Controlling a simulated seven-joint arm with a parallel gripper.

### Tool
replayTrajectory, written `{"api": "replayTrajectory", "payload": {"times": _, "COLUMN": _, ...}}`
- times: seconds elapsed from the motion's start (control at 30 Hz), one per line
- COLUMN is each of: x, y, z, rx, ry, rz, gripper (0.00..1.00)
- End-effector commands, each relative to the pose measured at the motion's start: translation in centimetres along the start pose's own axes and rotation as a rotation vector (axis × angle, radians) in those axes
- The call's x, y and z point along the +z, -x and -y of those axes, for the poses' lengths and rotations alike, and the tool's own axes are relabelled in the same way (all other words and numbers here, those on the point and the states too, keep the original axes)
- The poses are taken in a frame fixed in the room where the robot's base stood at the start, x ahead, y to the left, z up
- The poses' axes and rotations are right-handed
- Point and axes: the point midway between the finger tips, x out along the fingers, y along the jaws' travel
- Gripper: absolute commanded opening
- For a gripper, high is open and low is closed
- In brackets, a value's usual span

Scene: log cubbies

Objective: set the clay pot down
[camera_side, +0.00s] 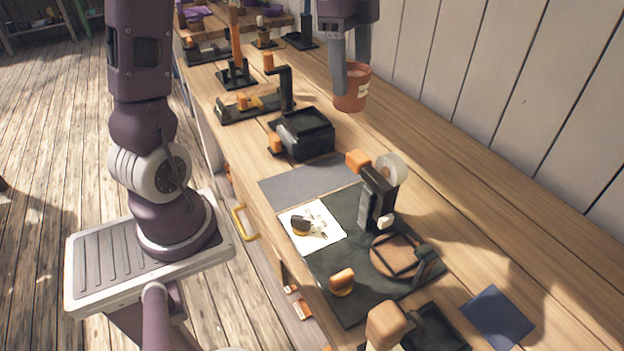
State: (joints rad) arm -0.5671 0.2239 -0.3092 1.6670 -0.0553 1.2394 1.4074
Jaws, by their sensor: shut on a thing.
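The clay pot (353,91) is a small terracotta pot with a pale label on its side. It is upright, toward the back of the long wooden bench near the white plank wall. My gripper (352,72) comes down from above and is shut on the pot, with a grey finger at its left side and another behind its rim. I cannot tell from this view whether the pot's base touches the bench or hangs just above it.
A black box-like device (304,134) stands left of the pot. A tape dispenser (378,195) stands on a dark mat (335,262) nearer the camera. A blue square (497,317) lies at the lower right. Bare wood (440,175) is free along the wall.

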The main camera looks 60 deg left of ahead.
Motion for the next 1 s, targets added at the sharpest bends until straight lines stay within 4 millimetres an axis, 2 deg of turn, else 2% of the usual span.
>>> {"api": "replayTrajectory", "payload": {"times": 0.03, "x": 1.5, "y": 0.2, "z": 0.2, "rx": -0.005, "ry": 0.037, "rz": 0.0, "gripper": 0.06}}
{"api": "replayTrajectory", "payload": {"times": 0.1, "x": 3.4, "y": 0.4, "z": 0.4, "rx": -0.01, "ry": 0.082, "rz": 0.0, "gripper": 0.06}}
{"api": "replayTrajectory", "payload": {"times": 0.37, "x": 8.7, "y": 1.0, "z": 0.3, "rx": -0.027, "ry": 0.207, "rz": 0.001, "gripper": 0.06}}
{"api": "replayTrajectory", "payload": {"times": 0.63, "x": 9.3, "y": -4.8, "z": 0.2, "rx": -0.02, "ry": 0.204, "rz": 0.001, "gripper": 0.05}}
{"api": "replayTrajectory", "payload": {"times": 0.8, "x": 9.8, "y": -9.2, "z": 0.2, "rx": -0.019, "ry": 0.202, "rz": 0.0, "gripper": 0.05}}
{"api": "replayTrajectory", "payload": {"times": 1.0, "x": 10.3, "y": -13.2, "z": 0.2, "rx": -0.02, "ry": 0.202, "rz": 0.001, "gripper": 0.05}}
